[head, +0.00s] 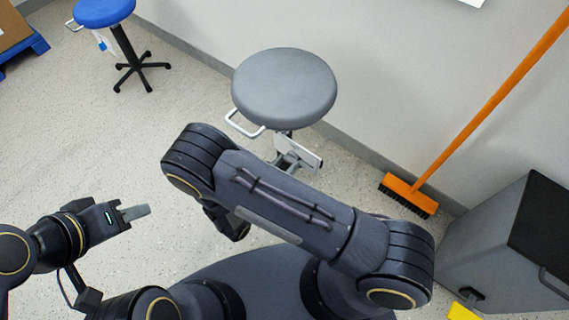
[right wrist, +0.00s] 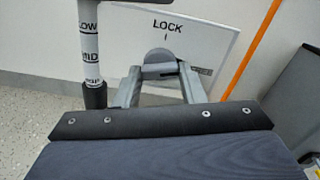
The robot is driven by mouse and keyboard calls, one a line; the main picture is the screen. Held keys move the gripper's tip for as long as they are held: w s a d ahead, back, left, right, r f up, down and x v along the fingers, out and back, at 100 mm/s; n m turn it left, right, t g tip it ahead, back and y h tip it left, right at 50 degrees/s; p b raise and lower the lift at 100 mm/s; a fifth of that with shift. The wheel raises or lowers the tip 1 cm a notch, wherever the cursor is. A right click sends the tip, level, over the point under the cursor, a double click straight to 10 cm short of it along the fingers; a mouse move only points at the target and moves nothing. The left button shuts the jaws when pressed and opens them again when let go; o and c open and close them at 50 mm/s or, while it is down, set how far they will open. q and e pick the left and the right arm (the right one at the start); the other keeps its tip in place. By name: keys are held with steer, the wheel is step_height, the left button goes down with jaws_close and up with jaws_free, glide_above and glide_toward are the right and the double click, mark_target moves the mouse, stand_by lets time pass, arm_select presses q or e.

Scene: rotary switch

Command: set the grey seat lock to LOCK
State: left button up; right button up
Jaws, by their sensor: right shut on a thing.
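The grey stool (head: 284,87) stands upright by the wall, with a white loop handle at its left. Below its seat, the white plate (head: 303,154) of the seat lock is partly hidden by my right arm. In the right wrist view the plate (right wrist: 222,50) reads LOCK above a short tick mark. The grey knob (right wrist: 159,62) of the lock sits just below the tick. My right gripper (right wrist: 160,74) is shut on the knob, a finger on each side. The knob's pointer direction is unclear. My left gripper (head: 136,212) is empty at the left, its jaw gap not visible.
The stool post (right wrist: 90,50) carries LOW and MID labels, left of the knob. An orange broom (head: 404,190) leans on the wall at right, near a grey cabinet (head: 500,255). A blue stool (head: 104,12) stands far left. Floor between the stools is clear.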

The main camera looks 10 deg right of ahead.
steer(key=n+p, duration=0.1)
steer(key=n, duration=0.6)
steer(key=n+p, duration=0.1)
steer(key=n, duration=0.3)
steer(key=shift+n, duration=1.9)
steer(key=o, duration=1)
steer(key=p+v, duration=0.1)
steer(key=v, duration=0.6)
steer(key=shift+s+a, duration=0.25)
steer(key=shift+a, duration=0.1)
